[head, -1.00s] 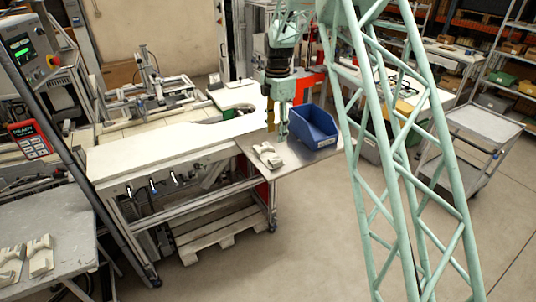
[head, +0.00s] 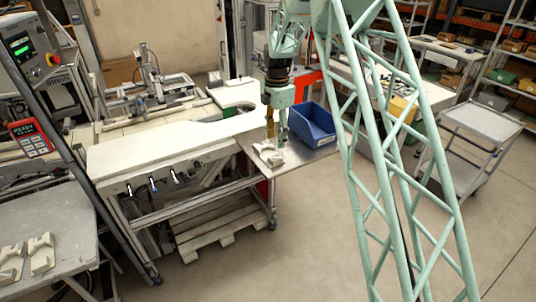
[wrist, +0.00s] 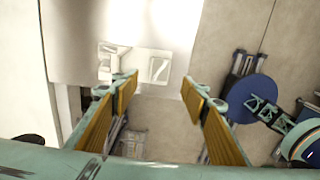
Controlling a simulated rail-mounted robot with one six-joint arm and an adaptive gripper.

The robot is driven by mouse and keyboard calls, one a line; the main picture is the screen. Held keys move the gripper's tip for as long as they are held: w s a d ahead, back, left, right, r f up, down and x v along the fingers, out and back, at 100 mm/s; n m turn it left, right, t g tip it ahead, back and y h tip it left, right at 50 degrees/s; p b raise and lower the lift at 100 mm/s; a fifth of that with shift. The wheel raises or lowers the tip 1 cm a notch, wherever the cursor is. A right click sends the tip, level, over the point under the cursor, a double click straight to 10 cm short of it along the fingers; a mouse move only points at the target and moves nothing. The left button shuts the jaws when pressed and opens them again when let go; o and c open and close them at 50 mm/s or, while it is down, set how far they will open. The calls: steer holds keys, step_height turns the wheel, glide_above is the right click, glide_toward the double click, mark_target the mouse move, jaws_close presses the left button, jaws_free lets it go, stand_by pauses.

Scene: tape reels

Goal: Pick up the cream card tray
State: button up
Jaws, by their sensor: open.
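The cream card tray (head: 268,154) lies on the grey metal end of the workbench, left of a blue bin. In the wrist view the tray (wrist: 148,66) is a pale shape with raised parts, beyond the fingertips and a little left of the middle between them. My gripper (head: 277,139) points down over the bench end, close to the tray, its fingertips by the tray's upper right side. In the wrist view my gripper (wrist: 160,84) has its two yellow-padded fingers well apart with nothing between them. I cannot tell the exact height above the tray.
The blue bin (head: 314,126) stands just right of my gripper on the bench end. A long white worktop (head: 150,148) runs to the left. Similar cream pieces (head: 40,254) lie on a grey table at the lower left. Open floor lies in front.

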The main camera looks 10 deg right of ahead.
glide_above(275, 157)
steer(key=shift+s+f, duration=0.1)
steer(key=shift+f, duration=2.45)
steer(key=shift+f+p, duration=0.4)
steer(key=shift+f, duration=2.2)
steer(key=c, duration=1)
